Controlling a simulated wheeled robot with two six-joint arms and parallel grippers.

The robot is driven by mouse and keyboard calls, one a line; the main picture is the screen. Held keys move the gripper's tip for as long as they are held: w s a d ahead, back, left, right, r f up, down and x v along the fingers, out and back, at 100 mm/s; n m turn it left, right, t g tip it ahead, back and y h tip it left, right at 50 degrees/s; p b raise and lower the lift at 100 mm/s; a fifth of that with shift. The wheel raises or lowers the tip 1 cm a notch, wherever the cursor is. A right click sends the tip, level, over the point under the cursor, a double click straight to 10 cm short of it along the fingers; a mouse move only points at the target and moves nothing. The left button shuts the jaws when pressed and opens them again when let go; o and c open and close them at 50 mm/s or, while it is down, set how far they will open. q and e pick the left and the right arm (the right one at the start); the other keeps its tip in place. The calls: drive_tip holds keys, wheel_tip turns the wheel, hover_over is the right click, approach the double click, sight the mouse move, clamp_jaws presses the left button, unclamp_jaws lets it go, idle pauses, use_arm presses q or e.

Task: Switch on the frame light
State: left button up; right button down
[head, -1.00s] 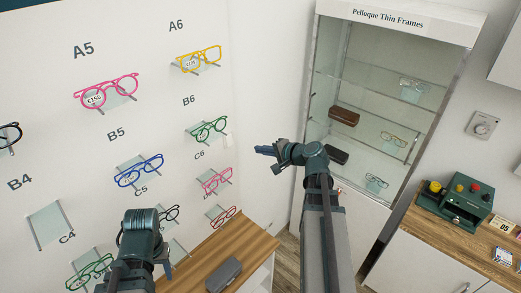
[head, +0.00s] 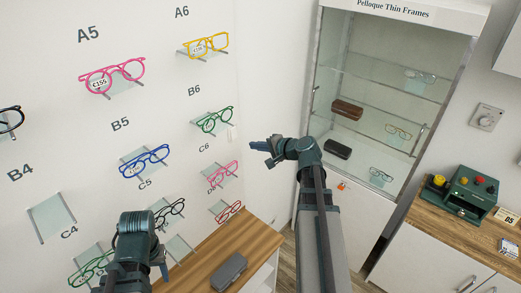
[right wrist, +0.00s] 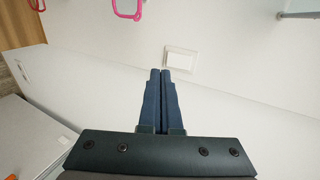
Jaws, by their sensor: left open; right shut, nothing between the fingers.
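A white square switch plate (right wrist: 181,60) is on the white wall in the right wrist view. In the head view a small white patch (head: 232,132) on the wall beside the green glasses appears to be the same plate. My right gripper (right wrist: 160,71) is shut and empty, its tips just beside the plate's lower left edge in the wrist view. I cannot tell if they touch it. In the head view my right gripper (head: 257,146) points left at the wall. My left gripper (head: 165,272) is low at the left, its fingers mostly hidden by its wrist.
Glasses on small wall shelves, such as the pink pair (head: 112,77) and blue pair (head: 145,161), fill the left. A grey case (head: 229,271) lies on a wooden counter (head: 205,270). A glass cabinet (head: 385,100) stands behind. A green box (head: 470,192) with knobs stands right.

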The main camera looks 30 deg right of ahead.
sight(233, 137)
use_arm(q)
drive_tip(key=shift+f+b, duration=0.9)
drive_tip(key=shift+f, duration=0.35)
use_arm(e)
drive_tip(key=shift+w+r+x, duration=0.1)
drive_tip(key=shift+r+x, duration=0.1)
drive_tip(key=shift+x, duration=1.3)
drive_tip(key=shift+w+r+x, duration=0.1)
drive_tip(key=shift+r+x, duration=0.1)
drive_tip(key=shift+x, duration=1.25)
drive_tip(key=shift+w+r+x, duration=0.1)
drive_tip(key=shift+r+x, duration=0.1)
drive_tip(key=shift+x, duration=1.3)
drive_tip(key=shift+s+a, duration=0.1)
drive_tip(key=shift+a, duration=0.05)
drive_tip(key=shift+w+f, duration=0.15)
drive_tip(key=shift+w, duration=0.05)
use_arm(q)
drive_tip(key=shift+f, duration=0.1)
use_arm(e)
drive_tip(key=shift+r+p, duration=0.75)
drive_tip(key=shift+r, duration=0.2)
use_arm(q)
drive_tip(key=shift+r, duration=0.8)
